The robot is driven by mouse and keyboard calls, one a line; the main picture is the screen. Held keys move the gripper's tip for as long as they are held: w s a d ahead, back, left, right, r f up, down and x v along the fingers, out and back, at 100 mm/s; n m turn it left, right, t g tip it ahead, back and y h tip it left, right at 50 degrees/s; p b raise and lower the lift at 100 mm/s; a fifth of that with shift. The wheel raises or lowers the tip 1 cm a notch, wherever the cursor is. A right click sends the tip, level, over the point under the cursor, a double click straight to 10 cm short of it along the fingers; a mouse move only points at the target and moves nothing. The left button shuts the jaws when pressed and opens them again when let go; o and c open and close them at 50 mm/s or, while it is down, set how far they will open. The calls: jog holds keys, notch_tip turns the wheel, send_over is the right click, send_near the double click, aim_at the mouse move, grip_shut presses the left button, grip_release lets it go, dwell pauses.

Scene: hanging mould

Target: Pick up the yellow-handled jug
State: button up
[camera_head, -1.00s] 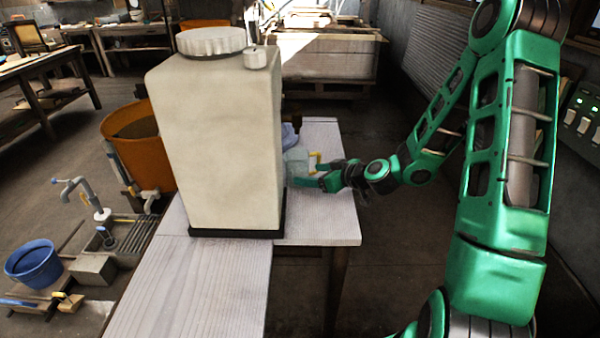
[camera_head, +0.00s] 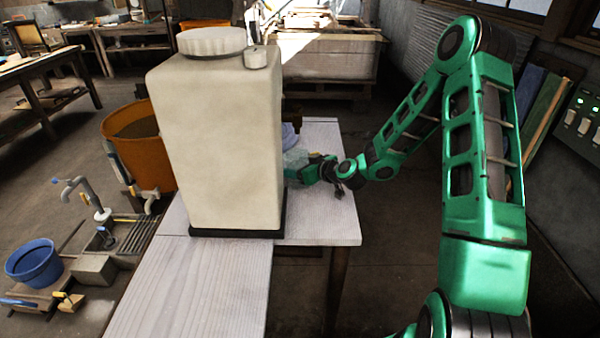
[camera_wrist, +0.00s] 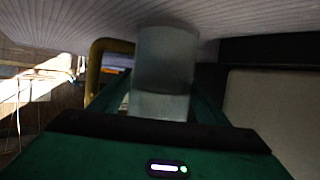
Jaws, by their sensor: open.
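The jug (camera_wrist: 166,58) is pale and translucent, with a yellow handle (camera_wrist: 95,62) on its left side in the wrist view. My gripper (camera_wrist: 160,95) is open, with one finger on each side of the jug's body; I cannot tell whether they touch it. In the head view, the jug (camera_head: 295,158) shows only as a pale patch on the table, beside my gripper (camera_head: 306,172). The big cream tank hides part of it there, and the handle cannot be seen.
A tall cream tank (camera_head: 222,140) stands on the wooden table (camera_head: 190,285) just left of my gripper. A bluish thing (camera_head: 289,134) lies behind the jug. An orange bucket (camera_head: 150,160) is left of the tank. The table's right part is bare.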

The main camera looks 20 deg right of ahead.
jog(key=shift+x, duration=0.95)
jog(key=c, duration=1.2)
jog(key=shift+c, duration=0.2)
